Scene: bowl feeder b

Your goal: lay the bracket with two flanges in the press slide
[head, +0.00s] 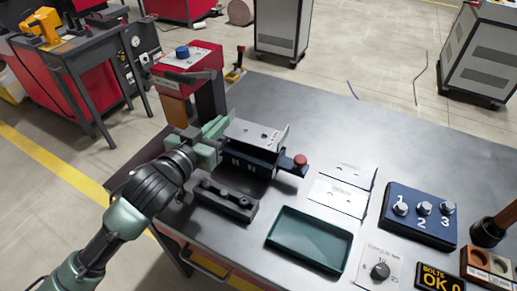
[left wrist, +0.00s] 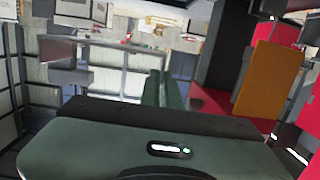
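A grey metal bracket with turned-up flanges (head: 257,132) is over the dark blue press slide (head: 250,162), which has a red knob (head: 300,160) at its right end. Whether the bracket touches the slide cannot be told. My left gripper (head: 214,134) is at the bracket's left end, its pale green fingers nearly together and seemingly shut on the left flange. In the left wrist view, the fingers (left wrist: 164,90) stand close together with the grey plate (left wrist: 90,50) reaching off to the left. My right gripper is not in view.
The red press housing with a blue button (head: 182,53) stands behind my left gripper. A dark grey fixture bar (head: 225,198) lies in front. A green tray (head: 309,240), two flat metal pieces (head: 338,196) and a numbered knob panel (head: 420,214) are to the right. The table's back right is clear.

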